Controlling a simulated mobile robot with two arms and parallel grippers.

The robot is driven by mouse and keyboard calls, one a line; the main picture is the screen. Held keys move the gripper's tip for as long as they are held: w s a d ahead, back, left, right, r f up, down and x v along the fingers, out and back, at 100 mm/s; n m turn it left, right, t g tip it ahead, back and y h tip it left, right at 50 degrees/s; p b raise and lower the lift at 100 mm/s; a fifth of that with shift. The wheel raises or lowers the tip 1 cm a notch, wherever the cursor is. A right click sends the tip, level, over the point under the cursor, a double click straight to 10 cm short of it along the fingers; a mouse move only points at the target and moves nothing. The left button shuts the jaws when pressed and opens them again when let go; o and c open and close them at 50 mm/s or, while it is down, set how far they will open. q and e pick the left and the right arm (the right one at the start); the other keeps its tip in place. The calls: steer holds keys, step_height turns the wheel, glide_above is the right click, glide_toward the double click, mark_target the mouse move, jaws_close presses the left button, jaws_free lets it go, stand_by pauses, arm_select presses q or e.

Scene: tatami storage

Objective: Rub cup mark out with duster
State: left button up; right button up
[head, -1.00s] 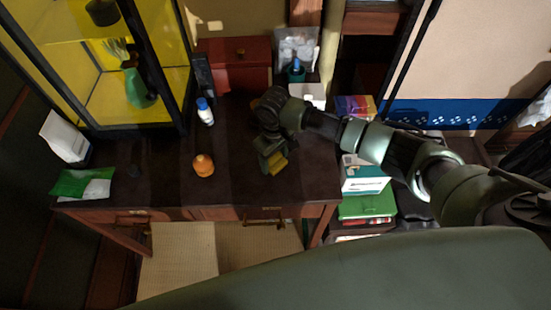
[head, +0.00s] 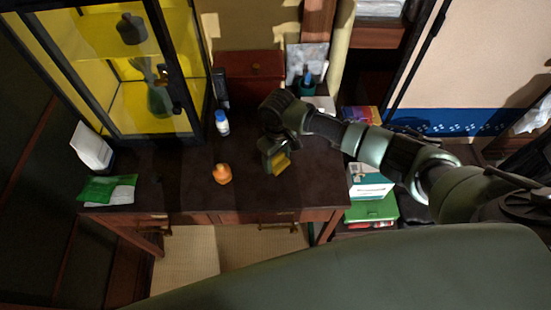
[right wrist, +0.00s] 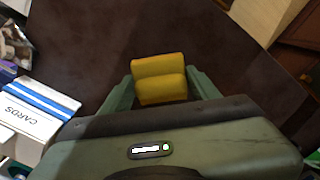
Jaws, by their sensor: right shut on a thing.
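The duster (head: 279,163) is a small yellow block in my right gripper (head: 273,153). It shows closely in the right wrist view (right wrist: 159,80), where my right gripper (right wrist: 160,88) is shut on it with a green finger at each side. The gripper is over the right half of the dark brown desk (head: 190,198). I cannot tell whether the duster touches the desktop. I cannot make out a cup mark clearly; a faint dark patch (head: 157,178) is on the left of the desk. My left gripper is not in view.
An orange bottle (head: 222,174) stands left of the gripper, with a white-and-blue bottle (head: 222,123) behind it. A glass cabinet (head: 150,138), a green packet (head: 106,189) and a white package (head: 91,146) are at left. A CARDS box (right wrist: 38,110) is beside the desk.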

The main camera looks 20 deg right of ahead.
steer(key=shift+r+p, duration=1)
steer(key=shift+r, duration=0.25)
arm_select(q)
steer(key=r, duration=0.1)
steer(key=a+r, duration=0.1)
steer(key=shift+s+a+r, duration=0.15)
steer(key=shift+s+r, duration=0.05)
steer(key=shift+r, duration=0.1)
arm_select(e)
steer(key=shift+f, duration=0.1)
